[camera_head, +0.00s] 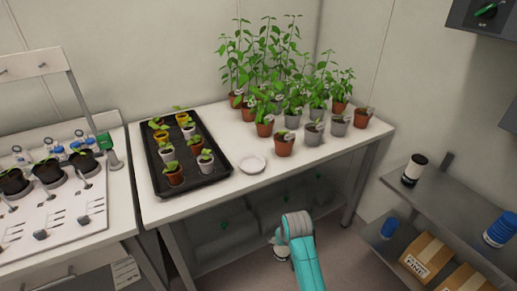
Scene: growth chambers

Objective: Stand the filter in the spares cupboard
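No thing in view is clearly marked as the filter. A white cylinder with black ends (413,170) stands upright on the upper grey shelf at the right. A blue and white cylinder (500,230) is at the right edge, and a smaller blue one (389,228) is on the lower level. I cannot tell which, if any, is the filter. The grey shelf unit (450,205) may be the spares cupboard; its right part is cut off. My teal arm reaches up from the bottom middle. My gripper (281,248) is mostly hidden behind the wrist, left of the shelves; its fingers and any load are unclear.
Cardboard boxes (425,256) sit on the lower shelf. A white bench (240,185) holds potted plants, a black seedling tray (214,176) and a white saucer (252,164). Another bench with pots is at left. Grey wall boxes (480,18) hang at upper right. Some floor shows between bench and shelves.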

